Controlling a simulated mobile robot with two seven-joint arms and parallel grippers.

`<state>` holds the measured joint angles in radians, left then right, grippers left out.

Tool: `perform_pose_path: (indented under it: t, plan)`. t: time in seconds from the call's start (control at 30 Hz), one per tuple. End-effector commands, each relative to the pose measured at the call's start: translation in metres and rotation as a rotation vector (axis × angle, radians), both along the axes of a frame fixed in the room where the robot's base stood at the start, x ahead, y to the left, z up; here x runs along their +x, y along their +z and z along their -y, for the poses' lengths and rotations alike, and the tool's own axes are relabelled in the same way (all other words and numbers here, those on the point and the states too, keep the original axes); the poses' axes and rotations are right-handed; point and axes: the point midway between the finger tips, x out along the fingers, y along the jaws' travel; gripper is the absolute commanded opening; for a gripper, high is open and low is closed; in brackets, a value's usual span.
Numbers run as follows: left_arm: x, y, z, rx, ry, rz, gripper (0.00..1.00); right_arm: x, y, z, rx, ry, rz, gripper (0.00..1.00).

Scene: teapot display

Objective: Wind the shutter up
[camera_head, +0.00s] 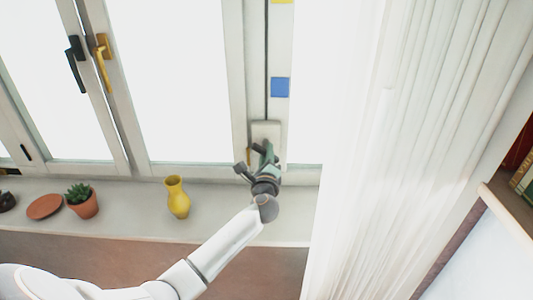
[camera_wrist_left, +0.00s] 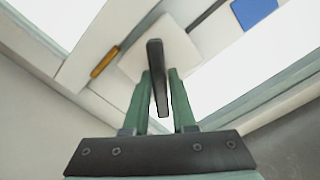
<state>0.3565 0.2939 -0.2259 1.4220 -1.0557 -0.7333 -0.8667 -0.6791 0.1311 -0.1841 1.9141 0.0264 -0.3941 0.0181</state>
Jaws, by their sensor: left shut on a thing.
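A dark handle (camera_head: 259,148) sits on a pale wall plate (camera_head: 266,128) on the window frame, just above the sill. My left gripper (camera_head: 268,156) has reached up to it from below. In the left wrist view, the dark handle (camera_wrist_left: 156,58) stands out from the plate (camera_wrist_left: 178,45) and runs between the two green fingers of my left gripper (camera_wrist_left: 160,73), which is shut on it. The fingers hide part of the handle in the head view. No shutter slats can be made out in the bright panes. My right gripper is not in view.
A yellow vase (camera_head: 177,198), a potted succulent (camera_head: 82,203) and a terracotta saucer (camera_head: 45,207) stand on the sill (camera_head: 130,205) to the left. A white curtain (camera_head: 390,180) hangs close on the right. Black (camera_head: 76,62) and yellow (camera_head: 103,60) window handles are at upper left.

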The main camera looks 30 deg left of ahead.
Motion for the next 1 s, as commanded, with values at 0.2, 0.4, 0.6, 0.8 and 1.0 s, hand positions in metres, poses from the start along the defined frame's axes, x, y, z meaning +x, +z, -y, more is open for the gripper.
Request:
perform_pose_path:
  t: [0.2, 0.4, 0.6, 0.8, 1.0]
  plan:
    - [0.0005, 0.0013, 0.0, 0.031, -0.001, -0.015, 0.0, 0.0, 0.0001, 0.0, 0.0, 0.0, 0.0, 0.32]
    - [0.0004, 0.0013, 0.0001, 0.033, 0.0, -0.017, 0.0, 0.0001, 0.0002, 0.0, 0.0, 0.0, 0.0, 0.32]
    - [0.0004, 0.0012, 0.0001, 0.032, 0.0, -0.017, 0.26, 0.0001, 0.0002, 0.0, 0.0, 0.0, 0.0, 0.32]
    - [0.0003, 0.0007, 0.0001, 0.031, -0.001, -0.017, 0.48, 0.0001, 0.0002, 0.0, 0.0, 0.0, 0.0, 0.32]
    - [0.0, 0.0002, 0.0, 0.03, -0.001, -0.018, 0.54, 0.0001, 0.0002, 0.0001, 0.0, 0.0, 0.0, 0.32]
